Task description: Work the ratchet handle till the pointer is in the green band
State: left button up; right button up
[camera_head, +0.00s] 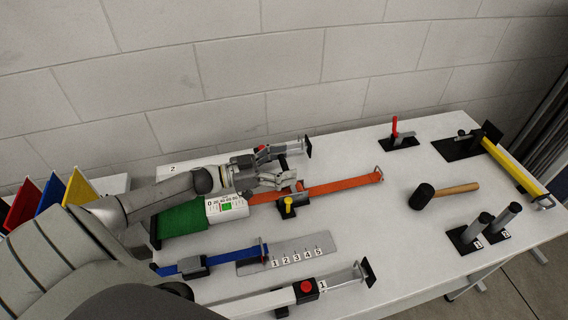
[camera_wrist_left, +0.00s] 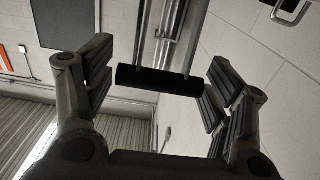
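The orange strap (camera_head: 340,187) runs along the table to a hook at its right end. A white gauge box (camera_head: 226,208) with a number scale and a green patch stands at its left; I cannot make out the pointer. My left gripper (camera_head: 291,180) is above the strap, just right of and behind the gauge, and hides part of the ratchet. In the left wrist view, my gripper's fingers (camera_wrist_left: 160,88) are spread apart. A black crossbar on two metal side bars, seemingly the ratchet handle (camera_wrist_left: 156,79), lies between them without visible finger contact. My right gripper is not in view.
A yellow-topped knob (camera_head: 288,203) stands close in front of my left gripper. A red-handled device (camera_head: 263,153) is just behind it. A blue strap (camera_head: 215,263) lies nearer the front.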

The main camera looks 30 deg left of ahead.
pick_arm(q)
jog(key=c, duration=0.8)
jog(key=shift+c, duration=0.2)
jog(key=shift+w+r, duration=0.2)
jog(key=shift+r, duration=0.05)
